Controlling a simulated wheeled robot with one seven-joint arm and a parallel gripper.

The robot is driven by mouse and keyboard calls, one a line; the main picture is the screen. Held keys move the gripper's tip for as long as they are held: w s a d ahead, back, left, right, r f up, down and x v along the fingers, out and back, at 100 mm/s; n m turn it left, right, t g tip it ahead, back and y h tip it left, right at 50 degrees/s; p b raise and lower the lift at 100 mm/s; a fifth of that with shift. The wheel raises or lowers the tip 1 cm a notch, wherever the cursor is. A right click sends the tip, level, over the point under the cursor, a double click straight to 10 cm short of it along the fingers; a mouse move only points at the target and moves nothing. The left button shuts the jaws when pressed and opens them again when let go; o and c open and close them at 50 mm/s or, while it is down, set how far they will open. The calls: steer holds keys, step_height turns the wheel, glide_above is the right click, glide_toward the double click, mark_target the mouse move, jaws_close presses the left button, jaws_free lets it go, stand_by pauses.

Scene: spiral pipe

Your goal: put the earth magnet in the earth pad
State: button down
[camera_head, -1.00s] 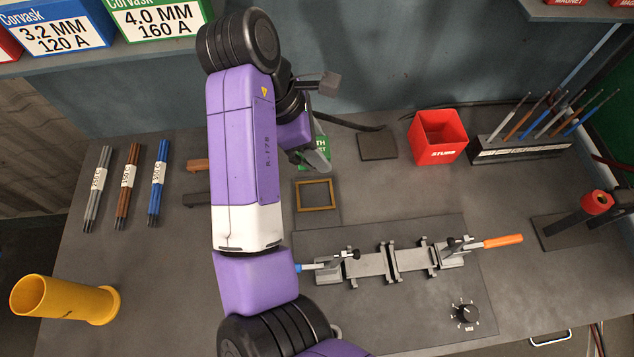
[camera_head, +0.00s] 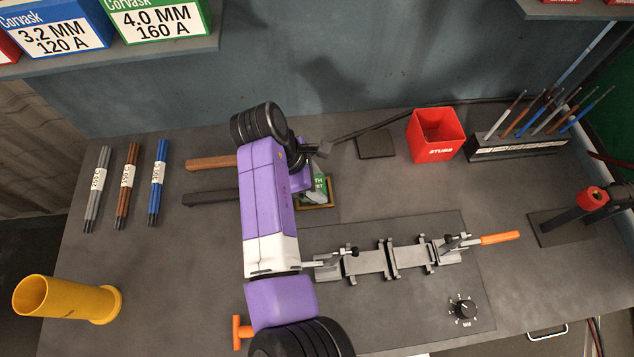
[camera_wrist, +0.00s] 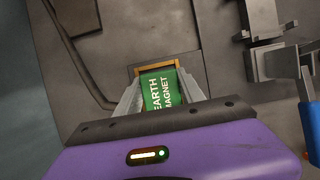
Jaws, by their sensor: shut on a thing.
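The green earth magnet (camera_wrist: 161,89), with white lettering, is between the two fingers of my gripper (camera_wrist: 160,88) in the wrist view. The gripper is shut on it. In the head view the magnet (camera_head: 320,185) shows partly behind my arm, at the brass-framed earth pad (camera_head: 331,190). The pad's frame (camera_wrist: 141,69) shows beyond and around the magnet's far end in the wrist view. The magnet appears over or within the frame; I cannot tell whether it touches the pad's floor. My arm hides the pad's left side in the head view.
A clamp fixture (camera_head: 375,262) with an orange handle lies in front and right of the pad. A dark square plate (camera_head: 376,144) and a red stubs bin (camera_head: 436,136) stand at the back. Rods lie at left near a yellow tube (camera_head: 65,299). Bare bench lies between.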

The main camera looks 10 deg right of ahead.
steer(key=shift+f, duration=0.35)
steer(key=shift+f, duration=0.6)
steer(key=c, duration=0.5)
jaws_free()
steer(key=shift+a+r, duration=0.1)
steer(key=shift+r, duration=0.35)
steer(key=b+v, duration=0.2)
steer(key=v, duration=1)
steer(key=shift+r, duration=0.2)
